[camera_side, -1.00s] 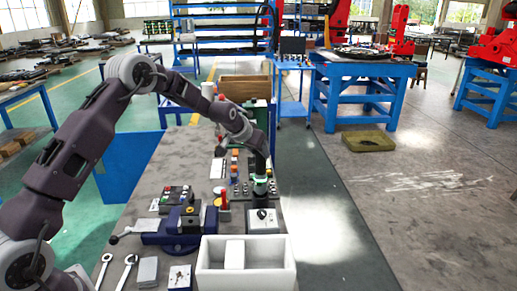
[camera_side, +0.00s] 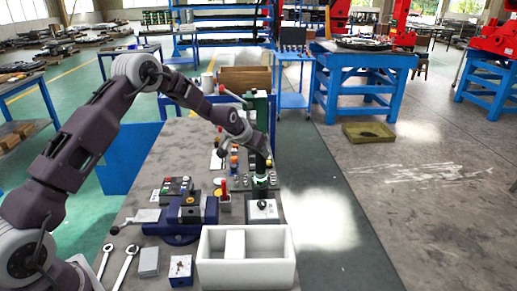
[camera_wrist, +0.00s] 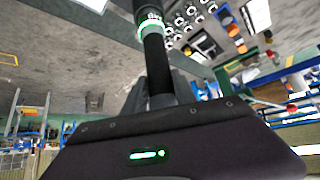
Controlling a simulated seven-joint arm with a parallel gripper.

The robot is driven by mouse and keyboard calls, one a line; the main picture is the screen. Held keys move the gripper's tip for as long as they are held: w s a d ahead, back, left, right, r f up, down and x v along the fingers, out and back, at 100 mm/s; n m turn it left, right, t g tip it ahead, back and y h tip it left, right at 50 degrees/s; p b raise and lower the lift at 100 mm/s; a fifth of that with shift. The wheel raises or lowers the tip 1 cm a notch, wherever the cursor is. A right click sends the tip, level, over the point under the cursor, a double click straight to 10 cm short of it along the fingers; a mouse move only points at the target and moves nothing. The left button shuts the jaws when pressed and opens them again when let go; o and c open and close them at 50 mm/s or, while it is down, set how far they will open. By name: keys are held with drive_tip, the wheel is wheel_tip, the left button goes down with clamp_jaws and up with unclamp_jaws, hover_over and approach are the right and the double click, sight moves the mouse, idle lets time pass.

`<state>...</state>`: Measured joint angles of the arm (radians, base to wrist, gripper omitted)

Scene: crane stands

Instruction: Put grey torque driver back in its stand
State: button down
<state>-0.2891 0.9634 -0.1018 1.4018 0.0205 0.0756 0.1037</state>
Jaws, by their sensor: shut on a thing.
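My gripper (camera_side: 259,158) is shut on a dark upright tool with a glowing green ring (camera_side: 261,178), which I take to be the torque driver. In the wrist view the driver (camera_wrist: 155,60) runs up between the dark fingers, with the ring near the top edge; its far end is out of frame. In the side view it hangs over the right edge of the bench. A pale block with a black round spot (camera_side: 263,209) sits just below it in the picture. A rack with several round holes (camera_wrist: 188,18) shows beside the driver. I cannot tell which is the stand.
A white divided bin (camera_side: 270,274) stands at the front of the bench. A blue vise (camera_side: 180,222) is to the left, with a red-handled tool (camera_side: 224,188) by it. Wrenches (camera_side: 125,266) lie front left. A green column (camera_side: 263,105) rises behind my gripper.

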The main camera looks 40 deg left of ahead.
drive_tip(key=shift+f, duration=0.2)
drive_tip(key=c, duration=0.9)
unclamp_jaws()
drive_tip(key=shift+f, duration=0.2)
drive_tip(key=shift+v, duration=2.55)
